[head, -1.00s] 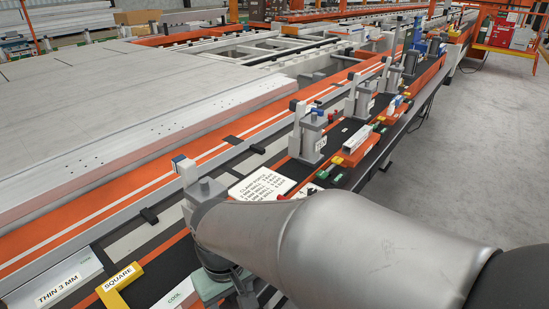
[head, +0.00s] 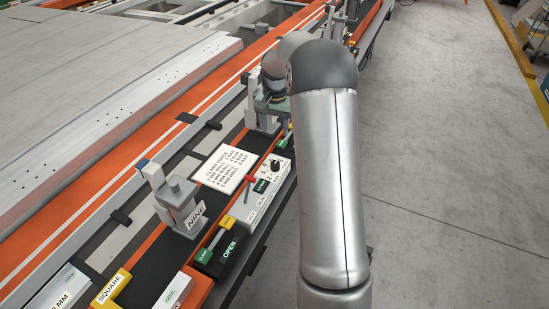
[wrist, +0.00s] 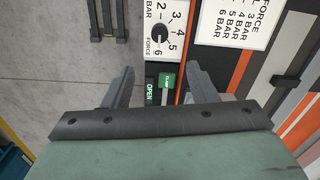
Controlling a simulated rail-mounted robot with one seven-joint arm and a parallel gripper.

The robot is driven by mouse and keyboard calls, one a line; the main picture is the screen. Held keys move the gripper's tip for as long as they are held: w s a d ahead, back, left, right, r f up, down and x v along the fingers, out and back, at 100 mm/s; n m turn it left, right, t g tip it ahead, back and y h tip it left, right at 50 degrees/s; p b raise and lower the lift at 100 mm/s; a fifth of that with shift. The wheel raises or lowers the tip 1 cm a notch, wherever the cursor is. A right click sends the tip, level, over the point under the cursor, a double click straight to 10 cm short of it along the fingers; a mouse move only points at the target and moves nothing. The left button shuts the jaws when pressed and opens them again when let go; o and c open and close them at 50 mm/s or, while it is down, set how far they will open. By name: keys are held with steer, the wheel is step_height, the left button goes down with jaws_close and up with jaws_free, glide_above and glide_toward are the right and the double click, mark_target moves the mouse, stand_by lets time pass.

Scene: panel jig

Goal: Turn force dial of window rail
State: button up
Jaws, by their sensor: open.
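The force dial is a small black knob on a white panel (head: 262,190) beside the clamp labelled NINE (head: 180,205). The dial (head: 275,165) is at the panel's far end in the head view. In the wrist view the dial (wrist: 160,33) sits at top centre, ringed by numbers up to 6 and the words FORCE and BAR. I cannot tell its exact setting. My gripper (wrist: 160,85) is open and empty, its two fingers apart, and the dial appears beyond the fingertips, not between them. In the head view my gripper (head: 268,107) is partly hidden by my arm.
A white clamp force chart (head: 226,167) lies beside the panel. A red lever (head: 250,181), a yellow lever (head: 225,223) and a green OPEN label (head: 230,248) are close by. Orange rails and a pale slab (head: 95,110) lie to the left; bare floor (head: 440,150) is to the right.

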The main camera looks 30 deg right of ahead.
mark_target(275, 163)
step_height(275, 163, down, 15)
steer(key=shift+f+p, duration=0.2)
steer(key=shift+p, duration=1)
steer(key=c, duration=1)
